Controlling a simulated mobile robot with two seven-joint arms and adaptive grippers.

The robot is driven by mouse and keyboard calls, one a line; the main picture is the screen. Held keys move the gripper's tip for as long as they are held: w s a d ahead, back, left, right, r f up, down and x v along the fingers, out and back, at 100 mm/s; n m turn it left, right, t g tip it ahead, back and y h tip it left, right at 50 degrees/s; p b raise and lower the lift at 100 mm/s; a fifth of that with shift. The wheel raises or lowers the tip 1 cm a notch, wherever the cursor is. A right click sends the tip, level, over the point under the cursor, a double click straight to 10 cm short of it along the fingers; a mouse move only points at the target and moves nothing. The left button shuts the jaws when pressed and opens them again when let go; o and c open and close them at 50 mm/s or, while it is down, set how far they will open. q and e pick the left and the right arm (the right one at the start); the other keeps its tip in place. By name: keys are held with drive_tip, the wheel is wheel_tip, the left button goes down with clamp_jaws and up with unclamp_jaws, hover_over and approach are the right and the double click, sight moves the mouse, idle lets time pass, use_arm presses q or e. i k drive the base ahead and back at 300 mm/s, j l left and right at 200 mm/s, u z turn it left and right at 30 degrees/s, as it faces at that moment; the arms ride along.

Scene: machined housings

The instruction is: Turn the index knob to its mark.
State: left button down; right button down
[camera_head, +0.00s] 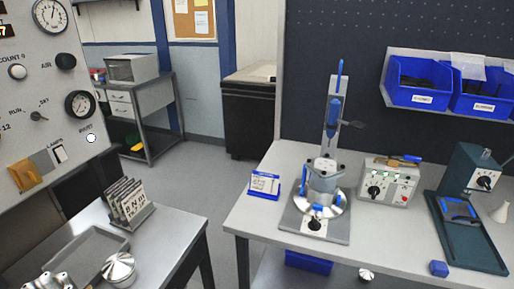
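Several knobs are in view, and no readable label marks one as the index knob. A black knob (314,223) is on the front of the grey fixture base (335,230) on the right-hand table. The fixture carries a round metal housing (323,181) with a bright flange, below a blue-handled clamp (333,112). Another black knob (374,191) is on a small grey control box (394,181) to its right. The marks around these knobs are too small to read. Neither of my grippers is in view.
A wall panel (45,85) with gauges and switches is at left. The near-left table holds a card rack (130,203), a tray (88,250) and a ribbed metal part (118,268). A green press (468,215) stands far right. Open floor (205,185) lies between the tables.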

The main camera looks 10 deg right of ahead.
sight(314, 225)
drive_tip(key=z, duration=0.95)
drive_tip(key=j+z, duration=0.1)
drive_tip(key=j, duration=0.15)
